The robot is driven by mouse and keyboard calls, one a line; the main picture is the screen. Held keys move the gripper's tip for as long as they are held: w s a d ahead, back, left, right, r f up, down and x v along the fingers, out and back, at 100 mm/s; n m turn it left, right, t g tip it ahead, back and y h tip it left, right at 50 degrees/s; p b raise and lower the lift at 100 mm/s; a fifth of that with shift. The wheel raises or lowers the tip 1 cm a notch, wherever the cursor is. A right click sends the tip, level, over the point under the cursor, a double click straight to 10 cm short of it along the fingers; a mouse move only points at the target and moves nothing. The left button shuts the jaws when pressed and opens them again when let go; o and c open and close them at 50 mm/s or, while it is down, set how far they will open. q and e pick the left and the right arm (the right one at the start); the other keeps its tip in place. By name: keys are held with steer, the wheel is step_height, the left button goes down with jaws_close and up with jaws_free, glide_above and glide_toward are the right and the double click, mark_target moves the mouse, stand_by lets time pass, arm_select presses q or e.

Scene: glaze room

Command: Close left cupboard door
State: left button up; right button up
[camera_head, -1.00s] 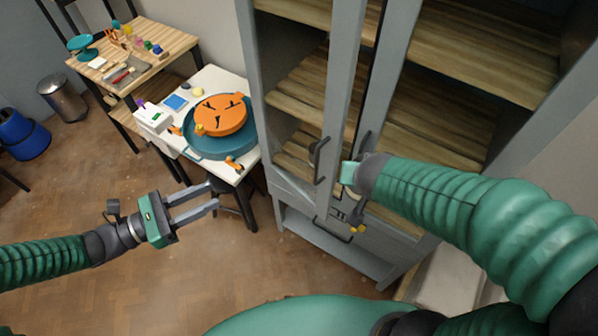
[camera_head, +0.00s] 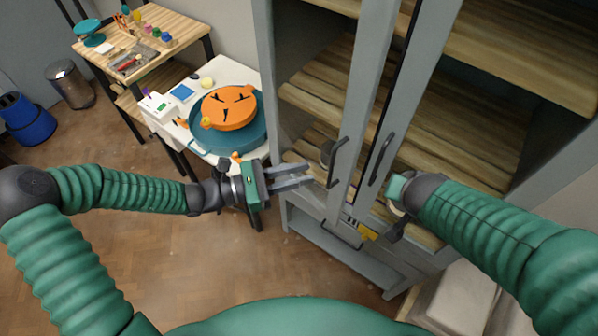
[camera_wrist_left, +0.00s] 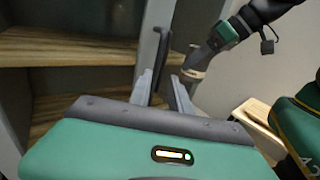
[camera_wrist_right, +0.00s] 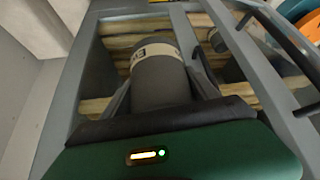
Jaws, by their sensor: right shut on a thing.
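The left cupboard door (camera_head: 361,110) is a grey-framed glazed door that seems slightly ajar, with a dark gap between it and the right door (camera_head: 413,90). Its dark handle (camera_head: 338,162) is on its inner stile. My left gripper (camera_head: 308,173) is open, with its fingertips just left of that handle. In the left wrist view the dark handle (camera_wrist_left: 171,75) shows between the spread fingers; contact cannot be told. My right gripper (camera_head: 398,190) is shut on a grey cylinder with a pale label (camera_wrist_right: 160,80), held in front of the right door.
A white table (camera_head: 225,72) with a blue basin (camera_head: 255,135) and an orange disc stands left of the cupboard. A drawer (camera_head: 345,236) with a yellow item shows below the doors. Wooden shelves (camera_head: 330,90) lie behind the doors. Floor at front left is clear.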

arm_select(q)
steer(key=shift+s, duration=0.15)
jaws_close()
arm_select(e)
steer(key=shift+s+r, duration=0.1)
steer(key=shift+s+d, duration=0.1)
steer(key=shift+d, duration=0.1)
arm_select(q)
steer(key=shift+d, duration=0.3)
arm_select(e)
steer(key=shift+d, duration=0.15)
arm_select(q)
steer(key=shift+a+r, duration=0.1)
steer(key=shift+a, duration=0.2)
arm_select(e)
steer(key=shift+a, duration=0.3)
arm_select(q)
steer(key=shift+d, duration=0.2)
arm_select(e)
steer(key=shift+d, duration=0.2)
arm_select(q)
steer(key=shift+o, duration=1.5)
jaws_free()
steer(key=shift+a, duration=0.1)
arm_select(e)
steer(key=shift+a, duration=0.1)
arm_select(q)
steer(key=shift+a, duration=0.1)
